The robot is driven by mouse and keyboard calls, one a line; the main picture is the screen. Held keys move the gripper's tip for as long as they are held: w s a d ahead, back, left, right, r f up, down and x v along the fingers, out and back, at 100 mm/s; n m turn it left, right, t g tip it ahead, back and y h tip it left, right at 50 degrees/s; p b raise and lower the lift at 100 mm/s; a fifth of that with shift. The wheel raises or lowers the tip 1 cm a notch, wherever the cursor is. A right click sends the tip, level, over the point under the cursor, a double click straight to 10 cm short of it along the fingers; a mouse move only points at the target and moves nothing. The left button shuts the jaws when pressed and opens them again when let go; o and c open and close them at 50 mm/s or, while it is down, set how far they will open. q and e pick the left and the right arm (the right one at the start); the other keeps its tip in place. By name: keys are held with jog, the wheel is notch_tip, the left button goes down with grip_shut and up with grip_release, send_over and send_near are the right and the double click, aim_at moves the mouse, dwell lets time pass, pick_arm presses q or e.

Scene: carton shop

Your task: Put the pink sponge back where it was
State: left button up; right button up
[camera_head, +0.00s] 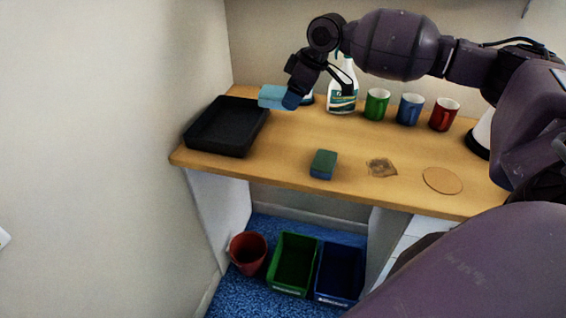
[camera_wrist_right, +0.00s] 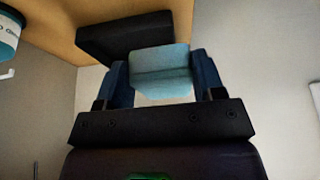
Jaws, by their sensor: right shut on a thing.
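No pink sponge shows in either view. My right gripper (camera_head: 290,98) is shut on a light blue block (camera_head: 272,97), which looks like a sponge. It holds the block in the air near the back left of the wooden table (camera_head: 285,150), beside the black tray (camera_head: 190,143). In the right wrist view the light blue block (camera_wrist_right: 160,72) sits between the two blue fingers, with the black tray (camera_wrist_right: 110,40) behind it. A green and blue sponge (camera_head: 323,164) lies near the table's front edge, apart from the gripper. My left gripper is not in view.
Green (camera_head: 376,104), blue (camera_head: 410,109) and red (camera_head: 443,114) mugs stand at the back. A brown patch (camera_head: 381,167) and round coaster (camera_head: 442,180) lie in front. Bins stand below; the table's middle is clear.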

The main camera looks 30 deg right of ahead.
jog(key=b, duration=0.1)
send_over(292, 163)
jog(key=f, duration=0.9)
jog(key=s+d+f, duration=0.1)
jog(key=f, duration=0.4)
jog(key=shift+f, duration=0.25)
notch_tip(292, 163, down, 4)
jog(key=shift+r, duration=0.1)
jog(key=shift+f, duration=0.45)
jog(key=o, duration=0.9)
jog(key=shift+c, duration=0.2)
